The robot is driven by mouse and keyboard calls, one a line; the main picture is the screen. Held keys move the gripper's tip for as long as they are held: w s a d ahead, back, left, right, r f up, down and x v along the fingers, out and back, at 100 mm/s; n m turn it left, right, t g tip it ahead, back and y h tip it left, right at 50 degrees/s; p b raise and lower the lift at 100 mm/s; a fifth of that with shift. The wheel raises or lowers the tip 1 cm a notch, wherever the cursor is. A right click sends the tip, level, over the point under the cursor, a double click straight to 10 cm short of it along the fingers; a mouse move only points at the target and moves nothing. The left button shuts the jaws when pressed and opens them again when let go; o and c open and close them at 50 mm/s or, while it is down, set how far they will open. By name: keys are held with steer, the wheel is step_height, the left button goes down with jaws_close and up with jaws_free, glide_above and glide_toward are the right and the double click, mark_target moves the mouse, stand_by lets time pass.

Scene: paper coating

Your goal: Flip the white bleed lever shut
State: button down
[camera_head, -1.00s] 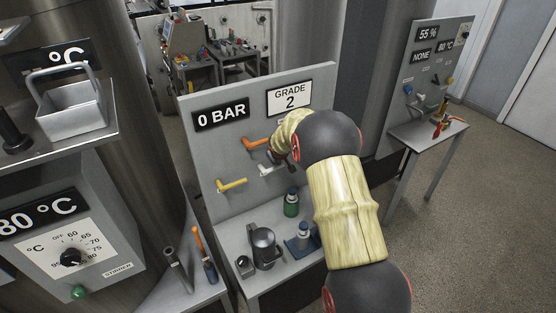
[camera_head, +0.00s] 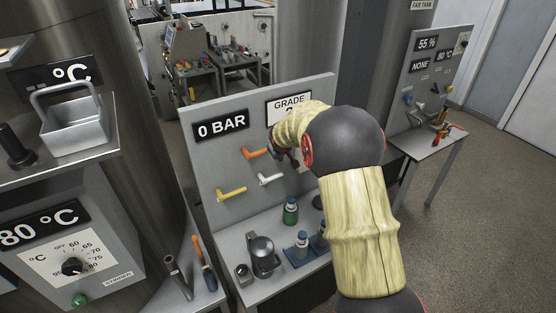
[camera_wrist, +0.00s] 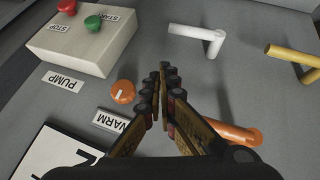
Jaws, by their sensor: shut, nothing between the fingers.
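The white lever (camera_head: 270,180) is on the grey panel (camera_head: 200,160), below the orange lever (camera_head: 256,153) and right of the yellow lever (camera_head: 232,193). In the wrist view the white lever (camera_wrist: 195,34) is fully visible, its handle roughly parallel to that of the yellow lever (camera_wrist: 290,55). My gripper (camera_head: 288,157) is shut and empty close to the panel, up and right of the white lever and apart from it. In the wrist view the fingertips (camera_wrist: 163,70) meet, with the orange lever (camera_wrist: 232,134) partly behind the fingers.
The panel also has an orange knob (camera_wrist: 122,92) and a box (camera_wrist: 90,38) with red and green buttons. Signs read 0 BAR (camera_head: 221,125) and GRADE. A shelf below holds a metal jug (camera_head: 262,255) and bottles (camera_head: 290,211). My arm hides the panel's right side.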

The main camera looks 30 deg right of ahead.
steer(key=s+r, duration=0.2)
steer(key=shift+r, duration=0.3)
stand_by(0.4)
